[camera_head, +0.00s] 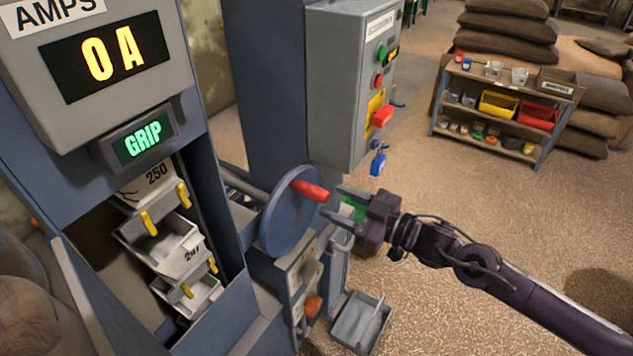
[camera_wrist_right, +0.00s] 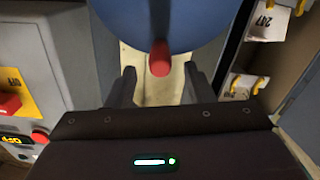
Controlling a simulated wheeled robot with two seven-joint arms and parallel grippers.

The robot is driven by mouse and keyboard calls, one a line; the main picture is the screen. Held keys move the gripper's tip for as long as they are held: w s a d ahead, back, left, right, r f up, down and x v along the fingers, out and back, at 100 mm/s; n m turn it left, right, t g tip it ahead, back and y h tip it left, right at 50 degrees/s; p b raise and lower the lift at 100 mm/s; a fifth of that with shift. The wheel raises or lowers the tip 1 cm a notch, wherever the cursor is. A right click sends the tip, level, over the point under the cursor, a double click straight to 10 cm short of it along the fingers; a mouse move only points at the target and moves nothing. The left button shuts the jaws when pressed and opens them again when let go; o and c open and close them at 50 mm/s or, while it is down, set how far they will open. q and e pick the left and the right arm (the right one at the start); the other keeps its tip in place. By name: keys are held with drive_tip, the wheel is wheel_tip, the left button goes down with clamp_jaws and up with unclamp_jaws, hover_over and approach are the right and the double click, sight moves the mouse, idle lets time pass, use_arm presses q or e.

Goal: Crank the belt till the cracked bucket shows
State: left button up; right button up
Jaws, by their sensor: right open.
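The crank is a blue disc (camera_head: 289,212) with a red handle (camera_head: 310,190). My right gripper (camera_head: 340,203) is open at the handle's end. In the right wrist view the red handle (camera_wrist_right: 160,58) lies between the lines of the two open fingers (camera_wrist_right: 160,88), near their tips; I cannot tell whether they touch it. In the belt opening, a white bucket marked 250 (camera_head: 135,192) is at the top, with dark crack-like lines on its face. A bucket that seems marked 247 (camera_head: 170,245) and another bucket (camera_head: 190,295) hang below. My left gripper is not in view.
The amps display (camera_head: 105,62) reads 0 A, and a green GRIP sign (camera_head: 140,143) is lit. A grey control box (camera_head: 345,85) with buttons and a red lever stands behind the crank. A grey tray (camera_head: 362,322) lies below. A stocked shelf (camera_head: 505,105) is farther right.

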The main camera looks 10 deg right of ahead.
sight(326, 193)
drive_tip(key=x, duration=0.1)
drive_tip(key=p+x, duration=0.1)
drive_tip(key=x, duration=0.1)
drive_tip(key=shift+w+a+r, duration=0.15)
drive_tip(key=shift+r, duration=0.1)
drive_tip(key=x, duration=0.3)
drive_tip(key=shift+w+a+f+p, duration=0.1)
drive_tip(key=shift+w+f+p, duration=0.1)
drive_tip(key=shift+f+p, duration=0.1)
drive_tip(key=shift+w+a, duration=0.1)
drive_tip(key=shift+a, duration=0.1)
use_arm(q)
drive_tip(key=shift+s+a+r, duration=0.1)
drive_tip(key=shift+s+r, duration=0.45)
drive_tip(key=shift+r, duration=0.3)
use_arm(e)
clamp_jaws()
